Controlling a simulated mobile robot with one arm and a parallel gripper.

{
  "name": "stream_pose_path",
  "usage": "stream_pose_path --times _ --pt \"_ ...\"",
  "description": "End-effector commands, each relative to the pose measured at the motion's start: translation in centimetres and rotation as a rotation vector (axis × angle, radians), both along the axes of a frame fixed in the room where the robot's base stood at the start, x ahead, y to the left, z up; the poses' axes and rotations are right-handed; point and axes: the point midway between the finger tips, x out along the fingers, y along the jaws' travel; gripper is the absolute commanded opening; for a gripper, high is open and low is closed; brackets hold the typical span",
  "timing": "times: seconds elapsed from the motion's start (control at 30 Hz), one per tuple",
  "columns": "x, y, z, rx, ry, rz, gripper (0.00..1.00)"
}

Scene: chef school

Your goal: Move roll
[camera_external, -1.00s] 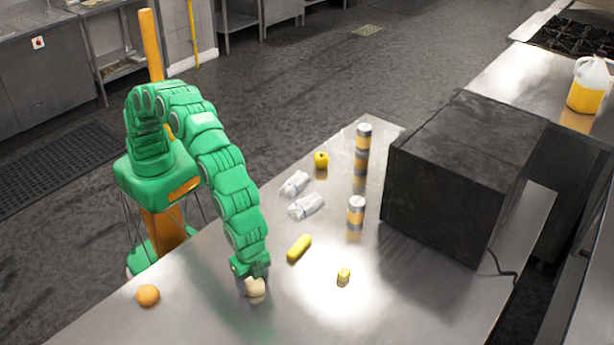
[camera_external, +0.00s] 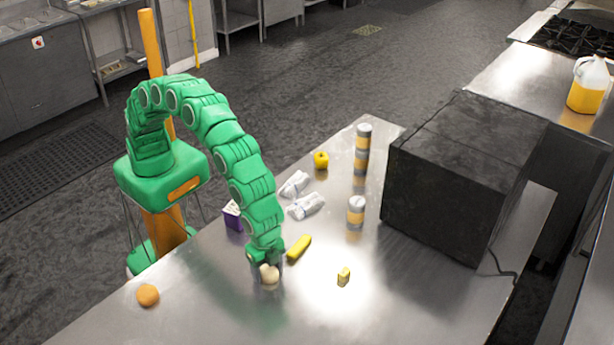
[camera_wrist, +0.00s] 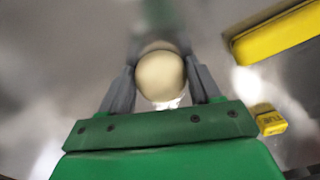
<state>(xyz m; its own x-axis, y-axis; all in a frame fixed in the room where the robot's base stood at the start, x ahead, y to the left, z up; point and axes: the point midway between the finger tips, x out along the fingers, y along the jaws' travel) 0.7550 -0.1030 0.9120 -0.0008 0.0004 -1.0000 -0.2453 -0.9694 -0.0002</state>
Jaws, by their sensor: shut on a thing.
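A pale cream roll (camera_external: 269,274) shows at the end of my arm in the external view, over the metal table (camera_external: 200,300). My gripper (camera_external: 266,261) is shut on the roll. In the wrist view the round roll (camera_wrist: 161,76) sits between the two grey fingers of my gripper (camera_wrist: 160,85), touching both sides. Whether the roll is clear of the table or touching it is hard to tell. An orange-brown round item (camera_external: 148,295), perhaps a bun or an orange, lies apart at the table's left front.
A yellow long item (camera_external: 299,247) lies just right of my gripper, with a small yellow block (camera_external: 343,276) beyond. White crumpled packets (camera_external: 306,206), a purple-and-white box (camera_external: 233,215), cans (camera_external: 356,212) and a yellow apple-like item (camera_external: 321,160) stand farther back. A black box (camera_external: 455,175) fills the right.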

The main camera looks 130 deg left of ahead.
Motion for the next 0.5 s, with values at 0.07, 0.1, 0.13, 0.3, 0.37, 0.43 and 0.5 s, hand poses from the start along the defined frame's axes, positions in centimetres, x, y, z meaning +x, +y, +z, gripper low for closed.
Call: stream_pose_path --times 0.07,0.1,0.13,0.3,0.37,0.43,0.5 --pt "-0.01 0.02 -0.04 0.0 0.001 0.0 0.33" --pt "-0.01 0.02 -0.04 0.0 0.001 0.0 0.33" --pt "-0.01 0.02 -0.04 0.0 0.001 0.0 0.67" --pt "-0.01 0.0 -0.01 0.0 0.0 0.0 0.92" --pt "-0.01 0.0 -0.01 0.0 0.0 0.0 0.92" --pt "0.0 -0.01 0.0 0.0 0.0 0.0 0.92" --pt "0.0 -0.01 0.0 0.0 0.0 0.0 0.92"
